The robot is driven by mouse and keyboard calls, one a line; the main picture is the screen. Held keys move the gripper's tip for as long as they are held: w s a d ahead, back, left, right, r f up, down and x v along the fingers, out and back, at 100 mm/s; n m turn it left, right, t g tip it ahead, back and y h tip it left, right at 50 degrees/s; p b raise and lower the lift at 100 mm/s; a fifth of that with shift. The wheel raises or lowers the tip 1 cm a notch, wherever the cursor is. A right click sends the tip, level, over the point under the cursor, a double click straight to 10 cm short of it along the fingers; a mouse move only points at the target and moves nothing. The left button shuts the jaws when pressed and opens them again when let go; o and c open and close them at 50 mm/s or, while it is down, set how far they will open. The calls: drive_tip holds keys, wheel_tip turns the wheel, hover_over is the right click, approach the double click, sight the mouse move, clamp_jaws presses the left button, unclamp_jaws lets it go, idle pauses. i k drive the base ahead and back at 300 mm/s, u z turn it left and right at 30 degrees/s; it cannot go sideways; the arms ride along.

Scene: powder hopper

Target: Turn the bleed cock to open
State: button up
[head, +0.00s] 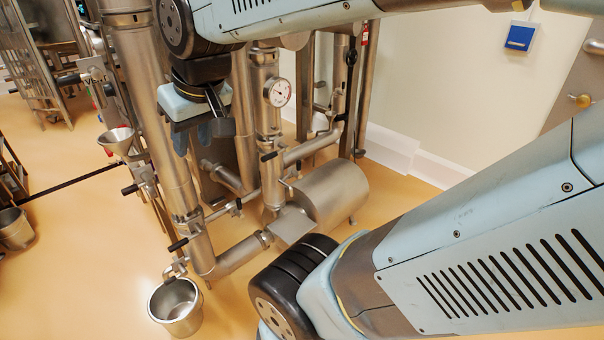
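A small cock with a black-tipped lever (178,244) sits low on the steel pipework, with its spout above a steel bucket (176,306) on the floor. It looks like the bleed cock, but I cannot tell its position for sure. My gripper (203,134) hangs fingers-down in front of the upright pipes, well above the cock and apart from it. A gap shows between its dark fingers, and nothing is seen in it.
Other black-tipped levers (131,189) stick out from the pipes nearby. A funnel (117,140) stands left of the thick upright pipe (150,110). A dial gauge (277,92) and a horizontal steel cylinder (331,194) are to the right. Open floor lies at the lower left.

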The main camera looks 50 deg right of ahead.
sight(297, 175)
drive_tip(key=k, duration=1.2)
drive_tip(key=z, duration=0.05)
drive_tip(key=i, duration=1.9)
drive_tip(key=z, duration=1.05)
drive_tip(key=i, duration=0.5)
drive_tip(key=z, duration=0.35)
drive_tip(key=k, duration=0.95)
drive_tip(key=z, duration=0.2)
drive_tip(key=i, duration=0.55)
